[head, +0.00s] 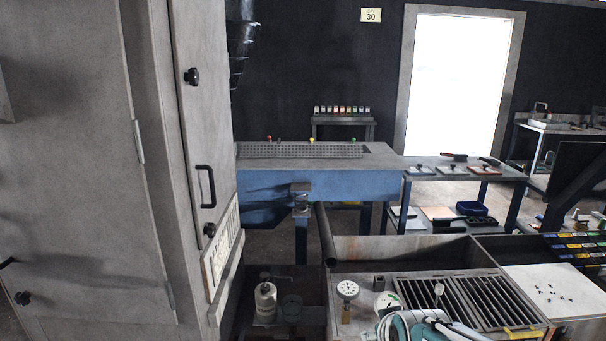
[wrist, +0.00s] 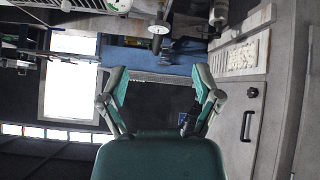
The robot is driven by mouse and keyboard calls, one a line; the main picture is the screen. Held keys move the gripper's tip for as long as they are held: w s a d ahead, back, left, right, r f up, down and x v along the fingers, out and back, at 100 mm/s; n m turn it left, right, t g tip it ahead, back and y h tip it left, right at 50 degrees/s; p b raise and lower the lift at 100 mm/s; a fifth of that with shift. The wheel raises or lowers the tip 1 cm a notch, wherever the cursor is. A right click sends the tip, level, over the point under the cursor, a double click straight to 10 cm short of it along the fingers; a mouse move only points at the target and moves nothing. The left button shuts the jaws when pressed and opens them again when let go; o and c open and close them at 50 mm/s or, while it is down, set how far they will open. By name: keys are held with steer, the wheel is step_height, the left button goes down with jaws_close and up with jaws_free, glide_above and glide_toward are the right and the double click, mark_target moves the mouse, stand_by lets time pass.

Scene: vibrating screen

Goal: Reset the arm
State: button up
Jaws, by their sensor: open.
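My gripper (wrist: 160,78) is open, with its two teal-padded fingers spread wide and nothing between them. In the head view part of my arm (head: 410,326) shows at the bottom edge, right of centre, close to a slotted screen deck (head: 462,300); the fingertips cannot be made out there.
A tall grey cabinet (head: 75,150) with a black handle fills the left. A blue workbench (head: 318,185) stands in the middle. A dial gauge (head: 347,291) and a bottle (head: 265,301) stand in front. A bright doorway (head: 453,85) is at the back.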

steer(key=s+r+m+g, duration=0.1)
steer(key=s+r, duration=0.1)
steer(key=s, duration=0.7)
steer(key=s+r+m+g, duration=0.1)
steer(key=s+r+g, duration=0.1)
steer(key=s, duration=0.7)
steer(key=shift+d+r, duration=0.2)
steer(key=shift+r, duration=0.05)
steer(key=shift+w, duration=0.1)
stand_by(5.8)
